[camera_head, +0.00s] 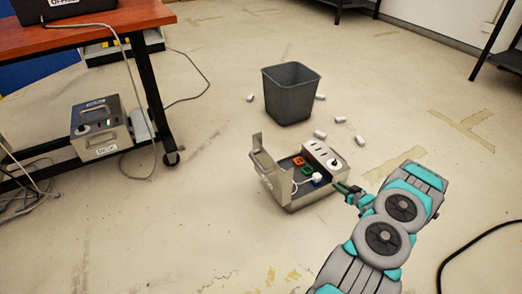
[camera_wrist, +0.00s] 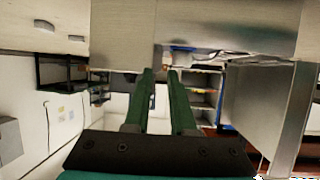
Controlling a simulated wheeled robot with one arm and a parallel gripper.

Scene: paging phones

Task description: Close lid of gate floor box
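The floor box (camera_head: 318,192) is a metal box on the floor, with sockets, a white plug and orange and green pieces inside. Its lid (camera_head: 271,178) stands open, roughly upright along the box's left side. My gripper (camera_head: 345,189) is low beside the right side of the box, across from the lid; whether it touches the box is unclear. In the wrist view the two green fingers (camera_wrist: 160,75) show a narrow gap with nothing held between them. Metal panels of the box fill the top (camera_wrist: 115,35) and right of that view, close to the fingertips.
A dark grey bin (camera_head: 290,98) stands behind the box, with several white cylinders (camera_head: 320,134) on the floor around it. A wooden-topped table (camera_head: 95,32) with a grey device (camera_head: 100,135) beneath is at left. A black cable (camera_head: 470,246) lies at right. The front-left floor is clear.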

